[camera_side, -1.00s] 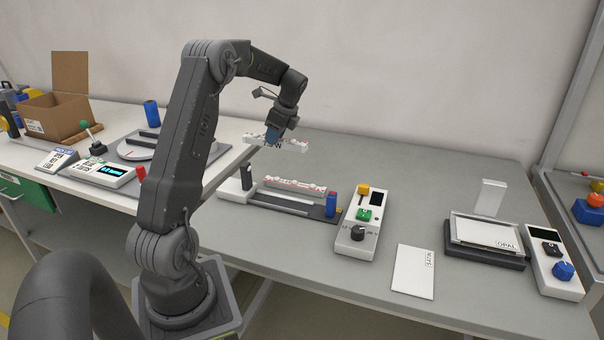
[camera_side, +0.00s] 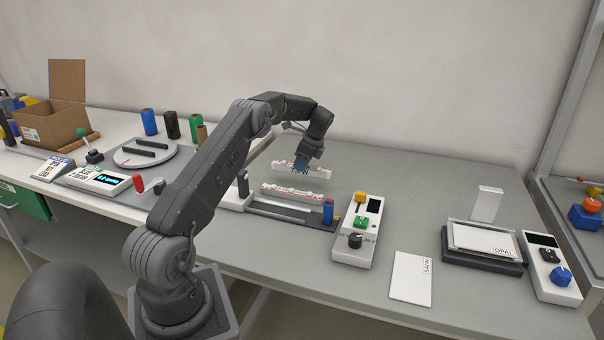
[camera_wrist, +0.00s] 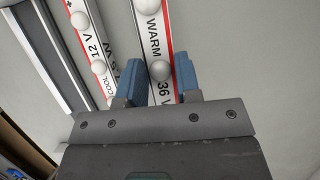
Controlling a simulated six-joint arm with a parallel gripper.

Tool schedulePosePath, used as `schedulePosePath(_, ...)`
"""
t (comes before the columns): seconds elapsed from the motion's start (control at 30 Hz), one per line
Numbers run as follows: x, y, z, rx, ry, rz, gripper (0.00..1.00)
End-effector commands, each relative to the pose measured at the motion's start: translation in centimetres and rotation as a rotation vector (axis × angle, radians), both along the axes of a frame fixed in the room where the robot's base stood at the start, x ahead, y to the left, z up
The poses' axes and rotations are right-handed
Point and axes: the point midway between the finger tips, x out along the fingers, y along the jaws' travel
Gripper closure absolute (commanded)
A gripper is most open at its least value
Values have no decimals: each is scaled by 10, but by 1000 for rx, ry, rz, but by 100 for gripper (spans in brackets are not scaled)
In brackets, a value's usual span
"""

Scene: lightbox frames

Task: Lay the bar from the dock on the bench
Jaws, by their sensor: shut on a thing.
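My gripper (camera_side: 304,162) is shut on a white bar (camera_side: 284,169) with red edging and round knobs. In the wrist view the blue fingers (camera_wrist: 159,82) sit on both sides of this bar (camera_wrist: 154,38), whose print reads "WARM" and "36 V". A second, similar white bar (camera_side: 293,194) lies along the dark dock (camera_side: 290,213); in the wrist view this bar (camera_wrist: 94,48) reads "COOL" and "12 V". The held bar is behind the dock, over the grey bench (camera_side: 440,180). I cannot tell whether it touches the bench.
A control box (camera_side: 357,236) with a black knob stands right of the dock. A white card (camera_side: 411,277), a dark-framed tray (camera_side: 483,258) and another control box (camera_side: 551,270) are farther right.

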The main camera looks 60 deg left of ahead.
Motion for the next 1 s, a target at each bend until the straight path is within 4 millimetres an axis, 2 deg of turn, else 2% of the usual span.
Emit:
schedulePosePath(0.1,1,0,-7,0,0,1,94)
schedulePosePath(0.33,0,0,-38,2,1,1,94)
schedulePosePath(0.73,0,0,-43,3,-1,2,94)
schedulePosePath(0.77,0,0,-43,3,-1,2,66)
schedulePosePath(1.0,0,0,-43,3,-1,2,43)
